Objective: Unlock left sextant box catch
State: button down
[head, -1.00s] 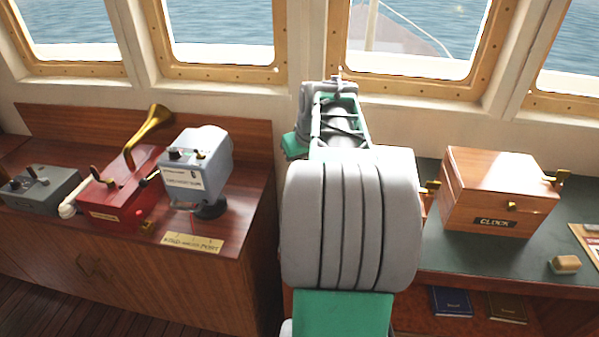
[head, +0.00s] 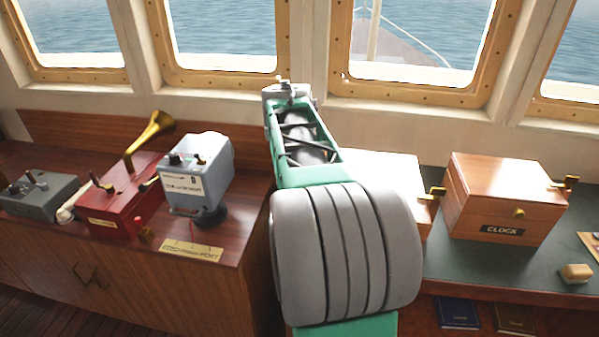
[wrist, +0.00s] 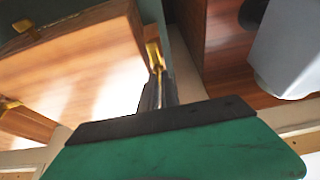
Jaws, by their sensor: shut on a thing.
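The sextant box (head: 392,172) is a wooden box with a bright, glossy lid, partly hidden behind my arm in the head view. Its right brass catch (head: 432,194) shows there, while its left side is hidden. In the wrist view the box (wrist: 85,65) fills the upper left. The left brass catch (wrist: 154,54) stands at the box's side edge. My gripper (wrist: 158,88) has its dark fingers shut on this catch. Whether the catch is locked or turned cannot be told.
The clock box (head: 505,195) stands to the right on the green counter top (head: 480,268). To the left are a pale blue device (head: 195,180), a red box with a brass horn (head: 130,200) and a grey box (head: 40,190) on a wooden cabinet. Windows line the back.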

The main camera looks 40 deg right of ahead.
dwell(0.3)
jog(key=c, duration=1.6)
grip_release()
jog(key=v, duration=0.7)
jog(key=shift+s+r, duration=0.2)
jog(key=shift+r, duration=0.15)
jog(key=shift+a, duration=0.1)
